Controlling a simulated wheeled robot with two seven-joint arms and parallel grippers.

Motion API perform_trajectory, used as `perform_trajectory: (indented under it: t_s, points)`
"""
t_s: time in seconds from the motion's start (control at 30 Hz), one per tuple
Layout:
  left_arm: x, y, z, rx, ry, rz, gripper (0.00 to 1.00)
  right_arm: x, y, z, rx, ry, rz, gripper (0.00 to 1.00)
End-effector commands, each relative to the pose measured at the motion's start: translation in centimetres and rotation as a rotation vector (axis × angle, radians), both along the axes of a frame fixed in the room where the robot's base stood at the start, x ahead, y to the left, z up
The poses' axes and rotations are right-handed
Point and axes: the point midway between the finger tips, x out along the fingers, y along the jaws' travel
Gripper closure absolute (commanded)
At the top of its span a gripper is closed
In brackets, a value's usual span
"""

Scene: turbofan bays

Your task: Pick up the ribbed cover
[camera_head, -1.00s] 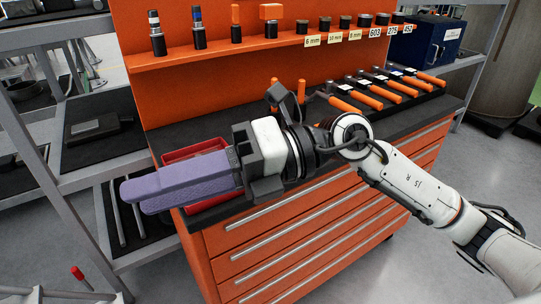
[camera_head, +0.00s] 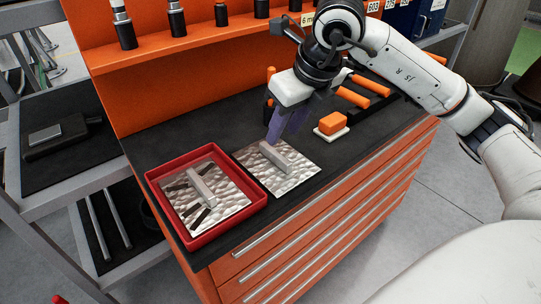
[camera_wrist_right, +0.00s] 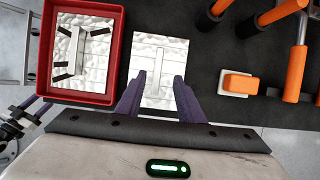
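Two square silver plates with bumpy faces and raised grey bar handles are in the head view. One plate (camera_head: 297,181) lies on the black bench top; it also shows in the right wrist view (camera_wrist_right: 178,55). The other plate (camera_head: 232,196), with several dark strips around its handle, lies in a red tray (camera_head: 187,242). I cannot tell for sure which is the ribbed cover. My right gripper (camera_head: 274,139) points down at the bench plate's handle. In the right wrist view its purple fingers (camera_wrist_right: 160,87) are apart, with the handle lined up between them.
An orange block on a white base (camera_head: 330,124) sits right of the bench plate. Orange-handled tools (camera_head: 352,97) lie behind it. An orange shelf (camera_head: 190,45) with several upright tools runs along the back. The black bench top (camera_head: 175,140) is clear behind the tray.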

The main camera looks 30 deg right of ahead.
Motion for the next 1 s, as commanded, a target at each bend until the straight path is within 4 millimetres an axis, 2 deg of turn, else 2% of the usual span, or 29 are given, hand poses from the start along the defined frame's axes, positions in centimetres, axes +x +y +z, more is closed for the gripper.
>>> perform_trajectory:
  t_s: [0.17,0.53,0.7,1.0]
  points:
    - [-1.0,0.0,-0.5,0.002,0.022,-0.001,0.51,0.6,0.1,-1.5,0.0,0.001,0.001,0.66]
    - [-0.3,0.0,0.7,0.0,0.008,-0.001,0.51,1.7,0.5,-6.0,0.002,0.001,0.001,0.66]
    - [0.3,-0.1,1.0,-0.001,-0.006,-0.001,0.51,1.9,0.5,-6.6,0.002,-0.001,0.002,0.66]
    - [0.3,-0.1,0.9,-0.001,-0.005,-0.001,0.51,1.9,0.5,-6.6,0.003,-0.002,0.002,0.66]
